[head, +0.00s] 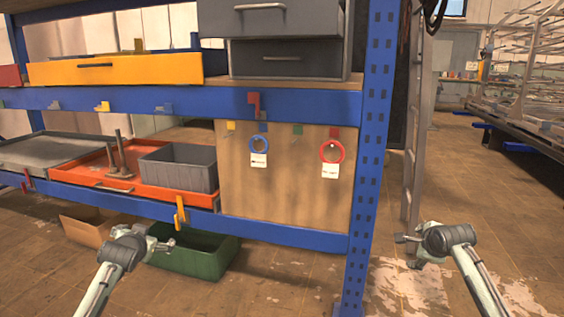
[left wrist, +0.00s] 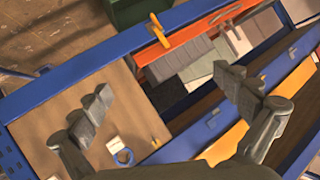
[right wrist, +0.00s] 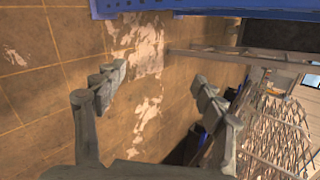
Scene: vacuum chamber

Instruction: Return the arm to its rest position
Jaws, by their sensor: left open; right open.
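My right gripper (head: 405,240) is at the lower right of the head view, in front of the floor and the ladder, to the right of the blue rack post. In the right wrist view its two fingers (right wrist: 160,80) stand apart with nothing between them. My left gripper (head: 168,245) is at the lower left of the head view, in front of the green bin. In the left wrist view its fingers (left wrist: 165,88) are spread and empty, with the rack behind them. Both forearms come up from the bottom edge of the head view.
A blue rack (head: 364,170) holds an orange tray (head: 80,174) with a grey bin (head: 180,170), and a yellow drawer (head: 115,69) above. Red (head: 332,151) and blue (head: 259,143) rings hang on a wooden panel (head: 285,200). A green bin (head: 200,258) sits below. Floor at right is open.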

